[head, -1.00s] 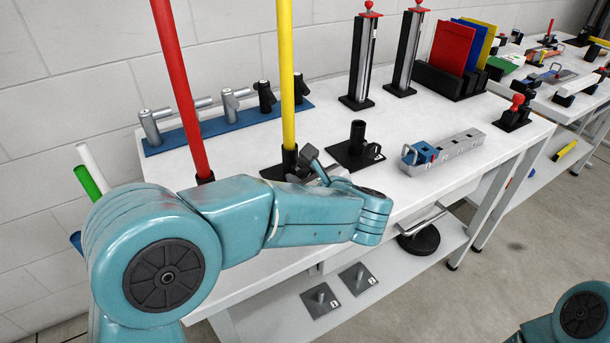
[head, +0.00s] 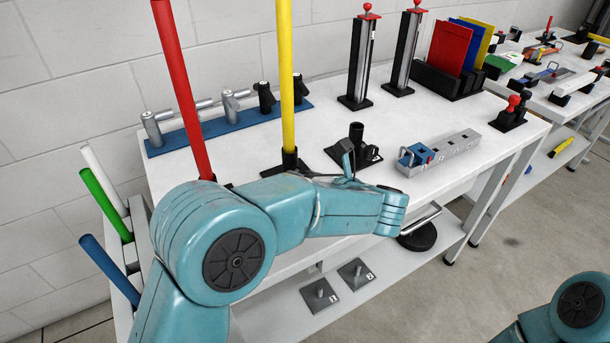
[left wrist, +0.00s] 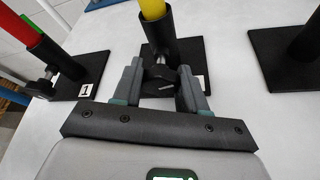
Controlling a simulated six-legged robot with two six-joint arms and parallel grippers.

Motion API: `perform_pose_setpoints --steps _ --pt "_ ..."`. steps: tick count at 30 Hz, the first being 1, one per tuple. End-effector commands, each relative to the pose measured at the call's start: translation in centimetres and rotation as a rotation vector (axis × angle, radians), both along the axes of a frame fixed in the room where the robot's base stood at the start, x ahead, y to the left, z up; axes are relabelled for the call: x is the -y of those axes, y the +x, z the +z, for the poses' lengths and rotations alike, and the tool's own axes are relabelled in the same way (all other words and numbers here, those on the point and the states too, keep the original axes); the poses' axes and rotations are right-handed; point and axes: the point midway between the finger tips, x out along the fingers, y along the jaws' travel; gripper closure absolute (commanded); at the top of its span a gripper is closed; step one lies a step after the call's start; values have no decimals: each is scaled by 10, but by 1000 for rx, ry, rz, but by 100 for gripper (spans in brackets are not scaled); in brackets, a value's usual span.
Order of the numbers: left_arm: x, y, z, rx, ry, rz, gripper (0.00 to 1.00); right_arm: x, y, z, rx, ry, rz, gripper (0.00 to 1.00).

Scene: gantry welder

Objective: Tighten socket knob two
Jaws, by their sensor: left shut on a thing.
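A yellow pole (head: 285,70) stands upright in the black socket two (head: 289,158) on the white bench, and it shows in the left wrist view (left wrist: 154,8). In that view the black socket (left wrist: 170,35) has a dark knob (left wrist: 160,76) on its near side. My left gripper (left wrist: 160,88) has a finger on each side of this knob and is shut on it. Part of the number label behind is covered. In the head view my left arm hides most of this gripper and the knob. My right gripper is out of view.
A red pole (head: 182,95) stands left in socket one, labelled 1 in the wrist view (left wrist: 86,90). An empty black socket (head: 356,135) stands to the right. A grey block (head: 455,148) with a blue part lies beyond. The bench front is mostly clear.

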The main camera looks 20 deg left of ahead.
Motion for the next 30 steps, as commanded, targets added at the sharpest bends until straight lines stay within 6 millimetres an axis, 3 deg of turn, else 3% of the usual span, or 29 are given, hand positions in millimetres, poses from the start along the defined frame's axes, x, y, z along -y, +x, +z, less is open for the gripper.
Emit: perform_pose_setpoints --steps 17,18,20,30 --pt "-1 2 5 -17 31 0 89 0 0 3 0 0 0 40" --pt "-1 2 5 -17 31 0 55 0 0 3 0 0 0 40" --pt "-1 2 5 -17 31 0 36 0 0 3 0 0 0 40" --pt "0 1 2 -24 30 0 36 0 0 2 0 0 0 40"
